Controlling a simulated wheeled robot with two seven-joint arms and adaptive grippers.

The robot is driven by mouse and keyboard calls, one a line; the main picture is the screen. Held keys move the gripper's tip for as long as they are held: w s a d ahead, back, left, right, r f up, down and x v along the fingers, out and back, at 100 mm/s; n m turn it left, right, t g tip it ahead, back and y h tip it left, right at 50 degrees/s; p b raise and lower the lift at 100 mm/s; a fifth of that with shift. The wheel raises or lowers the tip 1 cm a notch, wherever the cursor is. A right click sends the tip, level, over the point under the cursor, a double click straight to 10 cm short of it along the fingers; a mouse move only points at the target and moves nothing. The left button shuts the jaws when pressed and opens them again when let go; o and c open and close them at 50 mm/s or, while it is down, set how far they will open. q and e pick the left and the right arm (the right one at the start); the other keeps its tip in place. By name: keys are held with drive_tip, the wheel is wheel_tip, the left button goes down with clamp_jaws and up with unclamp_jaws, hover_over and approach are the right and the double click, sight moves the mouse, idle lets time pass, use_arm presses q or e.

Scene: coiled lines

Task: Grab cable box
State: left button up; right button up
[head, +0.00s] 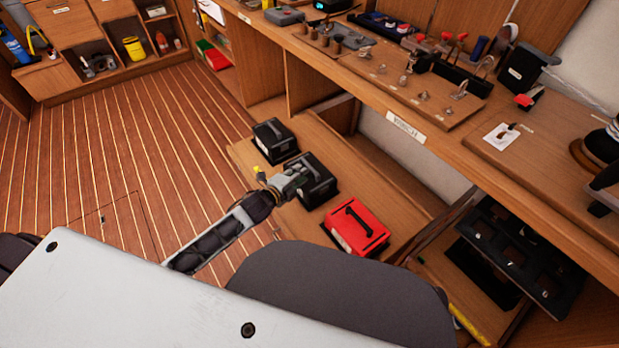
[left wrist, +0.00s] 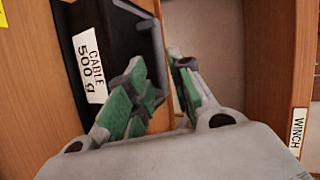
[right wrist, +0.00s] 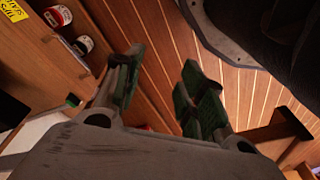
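The cable box, black with a white label reading "CABLE 500 g" (left wrist: 90,67), lies at the upper left of the left wrist view. In the head view, the black box (head: 322,186) under my left gripper (head: 296,176) appears to be this one; the gripper partly covers it. In the left wrist view, my left gripper (left wrist: 163,78) is open, with one green-padded finger over the box and the other beside its right edge. I cannot tell whether the fingers touch the box. My right gripper (right wrist: 158,85) is open and empty, away from the box.
Another black box (head: 273,141) stands behind on the same low wooden shelf (head: 310,228). A red box (head: 358,230) stands in front. The workbench (head: 420,122) overhangs on the right, with a "WINCH" label (left wrist: 297,131). Striped floor (head: 130,150) to the left is clear.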

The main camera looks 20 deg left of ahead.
sight(306, 176)
use_arm(q)
drive_tip(key=shift+w, duration=0.1)
use_arm(e)
drive_tip(key=shift+w, duration=0.15)
use_arm(q)
drive_tip(key=shift+w+d+f, duration=0.15)
drive_tip(key=shift+w+f, duration=0.1)
drive_tip(key=shift+w, duration=0.15)
drive_tip(key=shift+b+x, duration=0.65)
drive_tip(key=shift+x, duration=1.25)
drive_tip(key=shift+w+f, duration=0.1)
use_arm(e)
drive_tip(key=shift+w+a+r+t, duration=0.15)
drive_tip(key=shift+w+r, duration=0.1)
drive_tip(key=shift+r, duration=0.35)
drive_tip(key=shift+w+a+r+t, duration=0.15)
drive_tip(key=shift+w+r, duration=0.05)
drive_tip(key=shift+r, duration=0.4)
drive_tip(key=shift+s, duration=0.15)
use_arm(q)
drive_tip(key=shift+c, duration=0.4)
use_arm(e)
drive_tip(key=shift+f, duration=0.15)
